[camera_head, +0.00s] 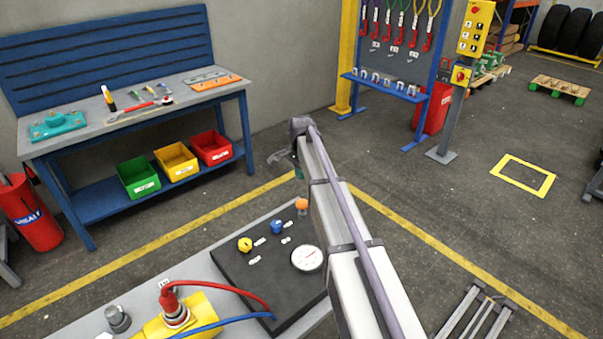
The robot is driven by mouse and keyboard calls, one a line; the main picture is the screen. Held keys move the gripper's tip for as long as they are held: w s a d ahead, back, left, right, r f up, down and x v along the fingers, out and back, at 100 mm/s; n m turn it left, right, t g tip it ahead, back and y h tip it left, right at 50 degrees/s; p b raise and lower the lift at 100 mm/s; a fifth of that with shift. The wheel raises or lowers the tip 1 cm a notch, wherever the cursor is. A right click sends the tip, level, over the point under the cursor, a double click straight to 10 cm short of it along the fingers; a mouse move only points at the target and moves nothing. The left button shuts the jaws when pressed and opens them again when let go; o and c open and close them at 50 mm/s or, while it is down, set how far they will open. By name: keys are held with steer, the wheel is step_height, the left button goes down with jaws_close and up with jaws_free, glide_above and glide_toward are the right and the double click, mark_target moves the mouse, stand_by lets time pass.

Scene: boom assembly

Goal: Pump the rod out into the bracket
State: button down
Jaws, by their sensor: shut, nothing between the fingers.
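My gripper (279,158) is small and grey at the far end of my long pale arm, above the back of the black panel (237,269). It is shut and appears empty, with the fingertips partly hidden by the wrist. The panel carries a yellow knob (245,244), a blue knob (277,227), an orange knob (301,204) and a white dial gauge (307,258). A yellow block (199,314) in front has a red hose (225,287) and a blue hose (220,321). I cannot make out the rod or the bracket; my arm hides part of the panel's right side.
A blue workbench (80,144) with tools and green, yellow and red bins stands at the back left. A blue rack (385,86) and a yellow button post (462,75) stand behind. A grey frame (478,315) lies at lower right. The floor at right is mostly clear.

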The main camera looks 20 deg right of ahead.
mark_target(302, 202)
stand_by(0.3)
steer(key=f+b, duration=1.1)
steer(key=shift+w+d+f, duration=0.1)
steer(key=shift+w+f, duration=0.15)
stand_by(0.4)
